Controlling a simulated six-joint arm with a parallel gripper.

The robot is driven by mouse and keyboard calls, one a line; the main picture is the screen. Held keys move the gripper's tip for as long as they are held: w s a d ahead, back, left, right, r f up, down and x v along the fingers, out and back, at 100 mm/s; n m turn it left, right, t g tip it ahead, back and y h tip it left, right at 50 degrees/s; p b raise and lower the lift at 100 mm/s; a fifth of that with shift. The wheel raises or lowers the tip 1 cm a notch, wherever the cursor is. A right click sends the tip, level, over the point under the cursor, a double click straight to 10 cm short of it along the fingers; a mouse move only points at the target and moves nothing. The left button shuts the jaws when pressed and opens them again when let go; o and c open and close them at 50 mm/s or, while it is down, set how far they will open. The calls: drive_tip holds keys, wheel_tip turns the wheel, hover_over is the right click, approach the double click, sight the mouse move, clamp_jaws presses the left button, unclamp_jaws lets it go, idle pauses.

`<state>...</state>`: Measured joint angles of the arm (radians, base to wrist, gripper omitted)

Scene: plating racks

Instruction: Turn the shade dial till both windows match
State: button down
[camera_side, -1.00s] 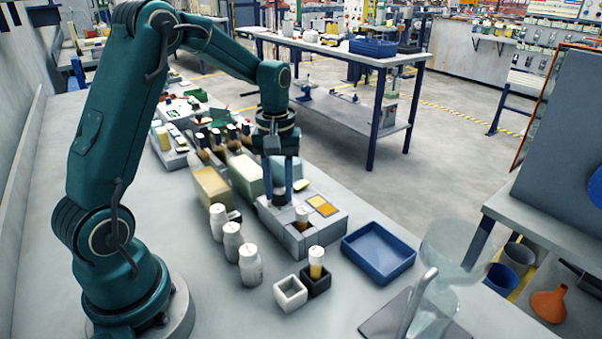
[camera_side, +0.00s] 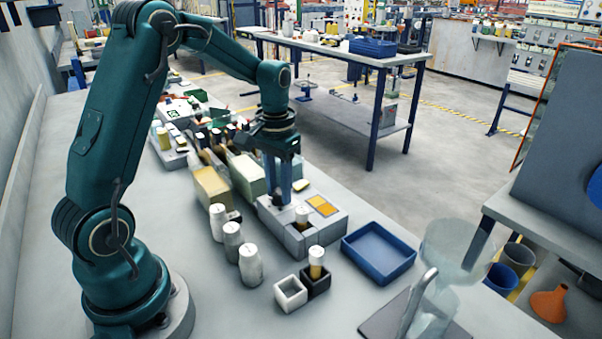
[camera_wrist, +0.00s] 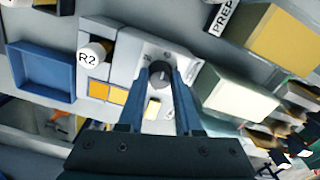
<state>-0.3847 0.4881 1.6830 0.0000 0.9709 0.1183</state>
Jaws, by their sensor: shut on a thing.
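The shade dial (camera_wrist: 160,74) is a dark round knob with a light pointer line, on the top of a grey comparator box (camera_side: 292,243). My gripper (camera_wrist: 158,94) points down over the box, its two blue fingers shut on the dial. In the side view my gripper (camera_side: 284,198) hides most of the dial. A white-capped vial marked R2 (camera_wrist: 92,52) stands in the box beside the windows.
A blue tray (camera_side: 348,245) lies right of the box. Small white (camera_side: 290,281) and black (camera_side: 317,289) holders stand in front, the black one with a vial. Several white bottles (camera_side: 250,264) and a tan block (camera_side: 212,200) stand to the left. A clear vessel (camera_side: 440,275) stands at front right.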

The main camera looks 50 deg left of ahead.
sight(279, 191)
drive_tip(key=shift+r, duration=0.1)
drive_tip(key=c, duration=0.6)
unclamp_jaws()
drive_tip(key=shift+r, duration=0.1)
drive_tip(key=shift+r, duration=2.45)
